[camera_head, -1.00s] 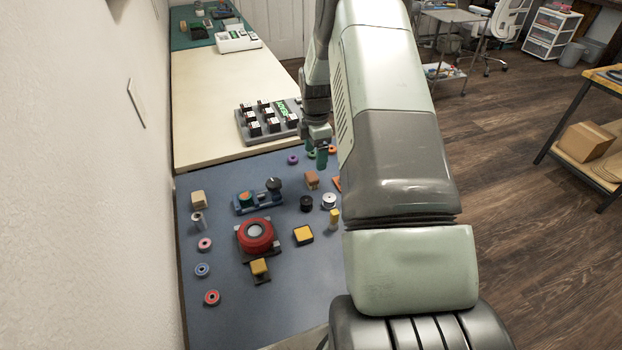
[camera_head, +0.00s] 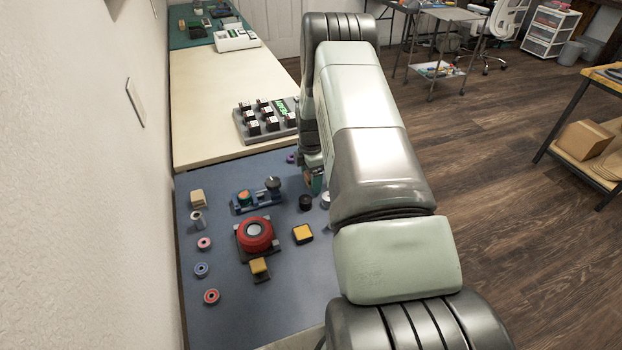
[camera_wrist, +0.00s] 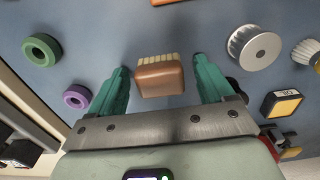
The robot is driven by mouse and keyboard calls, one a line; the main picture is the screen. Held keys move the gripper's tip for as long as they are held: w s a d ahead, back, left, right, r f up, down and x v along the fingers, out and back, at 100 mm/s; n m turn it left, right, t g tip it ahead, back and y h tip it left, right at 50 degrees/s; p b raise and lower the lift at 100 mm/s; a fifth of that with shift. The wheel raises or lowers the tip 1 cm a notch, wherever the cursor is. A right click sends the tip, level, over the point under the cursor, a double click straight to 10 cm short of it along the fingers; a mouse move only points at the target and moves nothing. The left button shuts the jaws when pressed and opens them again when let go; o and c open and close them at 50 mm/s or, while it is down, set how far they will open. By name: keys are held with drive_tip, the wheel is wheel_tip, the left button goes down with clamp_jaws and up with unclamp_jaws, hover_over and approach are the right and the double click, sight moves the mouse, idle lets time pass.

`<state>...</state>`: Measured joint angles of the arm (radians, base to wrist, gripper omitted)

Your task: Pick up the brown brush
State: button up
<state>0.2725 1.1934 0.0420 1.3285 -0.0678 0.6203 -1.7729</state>
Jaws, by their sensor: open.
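The brown brush (camera_wrist: 160,79) shows in the wrist view as a small brown block with a row of pale bristles along its far edge. It lies on the blue-grey mat, between the two green fingers of my gripper (camera_wrist: 162,80). The fingers stand apart on either side of it, with a gap at each side. In the head view my gripper (camera_head: 314,182) is low over the mat, and it and my arm hide most of the brush.
The wrist view shows a green ring (camera_wrist: 41,50), a purple ring (camera_wrist: 77,97), a metal pulley (camera_wrist: 254,47) and a yellow-black block (camera_wrist: 283,103) around the brush. In the head view a red round device (camera_head: 255,234) and a blue fixture (camera_head: 256,196) stand left of my gripper.

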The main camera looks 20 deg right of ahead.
drive_tip(key=c, duration=1)
wheel_tip(320, 180, up, 10)
drive_tip(key=shift+r, duration=0.1)
drive_tip(key=shift+c, duration=0.2)
